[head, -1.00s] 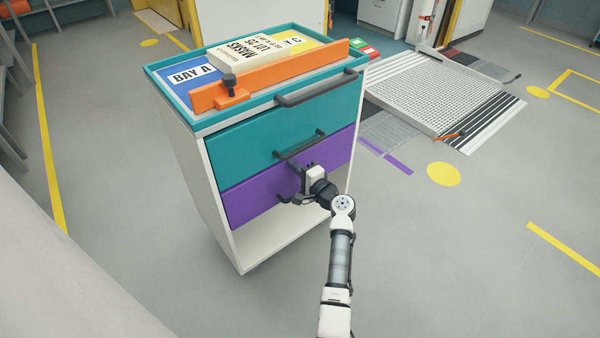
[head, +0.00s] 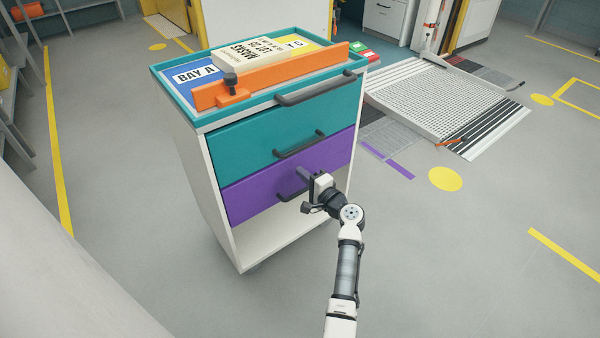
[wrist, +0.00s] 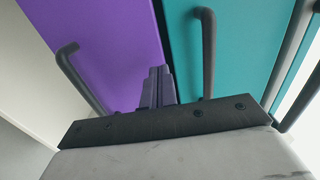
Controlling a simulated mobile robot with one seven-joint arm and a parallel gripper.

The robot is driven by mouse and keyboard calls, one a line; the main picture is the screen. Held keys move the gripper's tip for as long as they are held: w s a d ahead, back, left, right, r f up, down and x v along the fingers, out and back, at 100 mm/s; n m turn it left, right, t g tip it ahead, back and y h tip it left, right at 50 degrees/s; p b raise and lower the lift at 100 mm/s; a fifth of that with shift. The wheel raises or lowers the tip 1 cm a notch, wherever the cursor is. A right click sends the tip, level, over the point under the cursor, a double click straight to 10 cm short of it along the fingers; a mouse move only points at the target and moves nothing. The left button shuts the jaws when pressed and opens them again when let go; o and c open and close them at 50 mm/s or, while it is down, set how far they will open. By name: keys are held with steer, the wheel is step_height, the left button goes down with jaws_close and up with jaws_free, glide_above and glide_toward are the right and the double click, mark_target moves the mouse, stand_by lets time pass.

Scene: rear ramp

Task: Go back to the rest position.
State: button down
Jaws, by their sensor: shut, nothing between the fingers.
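My gripper (head: 304,175) is in front of the purple drawer (head: 255,188) of the cabinet, near the drawer's dark handle (head: 288,193). In the wrist view my gripper (wrist: 158,72) has its fingers together with nothing between them. The purple drawer (wrist: 105,35) and its handle (wrist: 82,78) lie to the left there, apart from the fingers. The teal drawer (head: 240,140) is above the purple one, and both look closed. The teal drawer's handle (wrist: 207,50) shows just right of the fingers in the wrist view.
On the cabinet's teal-rimmed top (head: 160,85) are an orange bar (head: 285,76), a box labelled MASKS (head: 250,55), and blue and yellow panels. An open shelf lies below the drawers. A ramp (head: 440,100) stands at the back right. The floor to the right (head: 480,250) is clear.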

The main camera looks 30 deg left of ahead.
steer(key=p+v, duration=0.1)
steer(key=v, duration=0.8)
steer(key=shift+d, duration=0.2)
